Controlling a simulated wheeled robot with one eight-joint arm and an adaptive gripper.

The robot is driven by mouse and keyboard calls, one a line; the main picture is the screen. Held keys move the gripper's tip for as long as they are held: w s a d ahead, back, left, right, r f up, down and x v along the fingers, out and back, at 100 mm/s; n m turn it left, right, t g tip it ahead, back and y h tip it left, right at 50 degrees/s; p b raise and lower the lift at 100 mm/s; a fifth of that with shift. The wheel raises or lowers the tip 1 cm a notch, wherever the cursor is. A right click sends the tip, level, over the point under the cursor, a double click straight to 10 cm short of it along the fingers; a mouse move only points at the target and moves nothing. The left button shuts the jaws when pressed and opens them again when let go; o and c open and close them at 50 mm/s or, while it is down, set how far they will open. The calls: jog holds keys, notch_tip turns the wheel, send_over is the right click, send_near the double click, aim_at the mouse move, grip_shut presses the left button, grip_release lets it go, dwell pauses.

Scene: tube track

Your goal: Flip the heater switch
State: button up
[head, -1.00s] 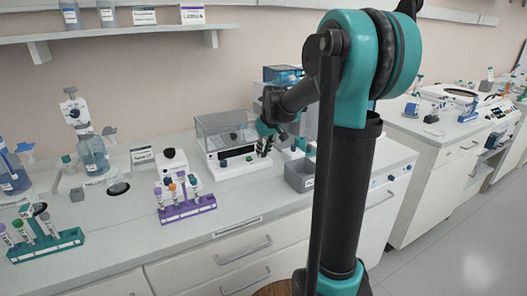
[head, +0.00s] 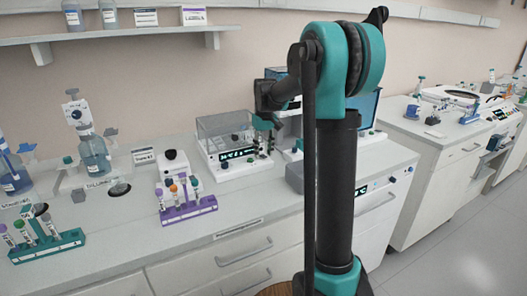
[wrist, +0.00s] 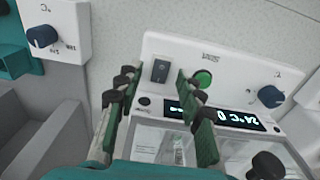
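The heater panel (wrist: 215,58) is a white front face on a clear-lidded box (head: 225,124) on the bench. In the wrist view it bears a dark rocker switch (wrist: 160,71), a green round button (wrist: 204,79), a lit display (wrist: 228,118) that reads about 24°C, and a dark blue knob (wrist: 270,97). My gripper (wrist: 156,82) is open and empty, its fingers at the panel on either side of the rocker switch in the picture. The right finger stands between the switch and the green button. I cannot tell whether a finger touches the panel. The gripper also shows in the head view (head: 264,140).
A white unit with a blue knob (wrist: 43,36) stands beside the panel. A grey bin (head: 295,175) is right of the box. A purple tube rack (head: 188,210) and a teal rack (head: 48,245) stand to the left. Bare bench lies in front of the box.

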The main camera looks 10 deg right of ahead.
aim_at(264, 157)
jog(key=shift+r, duration=0.1)
notch_tip(264, 157, up, 12)
jog(key=shift+s, duration=0.35)
jog(key=shift+s+d, duration=0.1)
dwell(0.4)
